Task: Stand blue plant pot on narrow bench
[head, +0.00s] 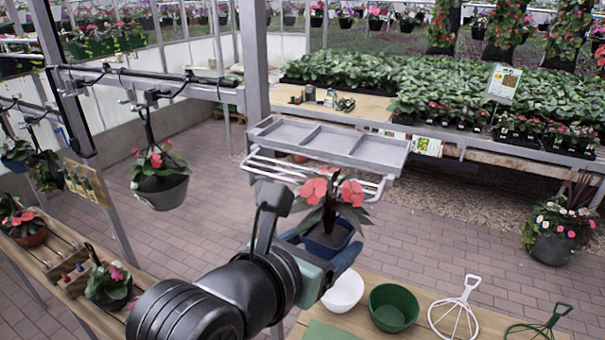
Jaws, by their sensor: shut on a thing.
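My gripper (328,258) is in the lower middle of the head view, shut on the blue plant pot (326,242). The pot is held up off any surface, looks about upright, and carries a plant with coral-red flowers and dark leaves. My fingers and wrist hide part of its lower side. A slim wooden bench (125,262) runs along the lower left. I cannot tell which of them is the narrow bench.
The near bench holds a white bowl (343,291), a green bowl (393,307), a white wire frame (457,310), and a green one (540,328). A grey divided tray (330,143) on a rack stands behind the plant. A hanging pot (160,190) is at left. Brick floor lies between.

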